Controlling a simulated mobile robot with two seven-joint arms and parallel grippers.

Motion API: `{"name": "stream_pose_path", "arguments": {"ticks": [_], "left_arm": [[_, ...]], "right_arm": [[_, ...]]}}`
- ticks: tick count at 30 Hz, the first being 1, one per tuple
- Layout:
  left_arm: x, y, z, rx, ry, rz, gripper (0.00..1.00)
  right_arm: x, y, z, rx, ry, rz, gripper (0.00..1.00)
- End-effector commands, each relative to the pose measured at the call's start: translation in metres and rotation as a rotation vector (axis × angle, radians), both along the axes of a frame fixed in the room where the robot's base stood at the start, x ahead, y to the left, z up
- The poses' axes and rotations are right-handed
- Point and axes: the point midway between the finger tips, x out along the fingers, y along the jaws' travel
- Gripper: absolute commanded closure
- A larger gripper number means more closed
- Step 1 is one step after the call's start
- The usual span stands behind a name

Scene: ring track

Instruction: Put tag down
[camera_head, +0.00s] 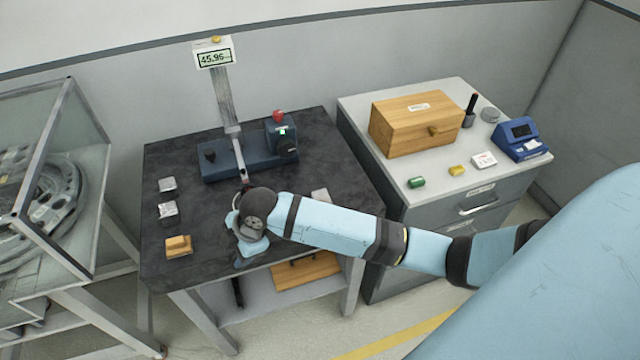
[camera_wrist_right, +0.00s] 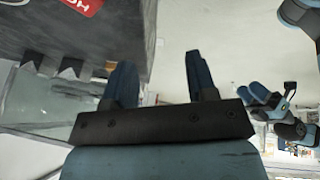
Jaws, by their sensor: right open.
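My right gripper (camera_head: 246,258) is at the front edge of the dark table (camera_head: 215,215); its fingertips are hard to make out from the head. In the right wrist view its two fingers (camera_wrist_right: 160,75) stand wide apart with nothing between them. A red tag with white letters (camera_wrist_right: 82,10) shows on a dark grey surface at the upper left of that view, cut off by the picture's edge and clear of the fingers. I cannot pick out this red tag in the head view. My left gripper cannot be made out.
A blue-based gauge stand (camera_head: 222,168) with a display (camera_head: 213,55) stands at the table's back. Small blocks (camera_head: 178,246) lie at its left, and a pale plate (camera_head: 320,196) lies beside my arm. A drawer cabinet (camera_head: 475,205) carries a wooden box (camera_head: 408,135) at the right.

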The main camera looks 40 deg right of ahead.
Motion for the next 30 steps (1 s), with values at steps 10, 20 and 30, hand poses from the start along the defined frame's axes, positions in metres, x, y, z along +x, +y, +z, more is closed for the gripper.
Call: {"name": "stream_pose_path", "arguments": {"ticks": [10,20,30], "left_arm": [[0.000,0.000,0.000,0.000,0.000,0.000,0.57],[0.000,0.000,0.000,0.000,0.000,0.000,0.57],[0.000,0.000,0.000,0.001,0.000,-0.001,0.57]], "right_arm": [[-0.088,-0.014,-0.063,0.422,-0.064,-0.654,0.48],[-0.177,-0.079,-0.084,0.633,-0.165,-1.078,0.48],[-0.192,-0.092,-0.084,0.663,-0.190,-1.131,0.48]]}}
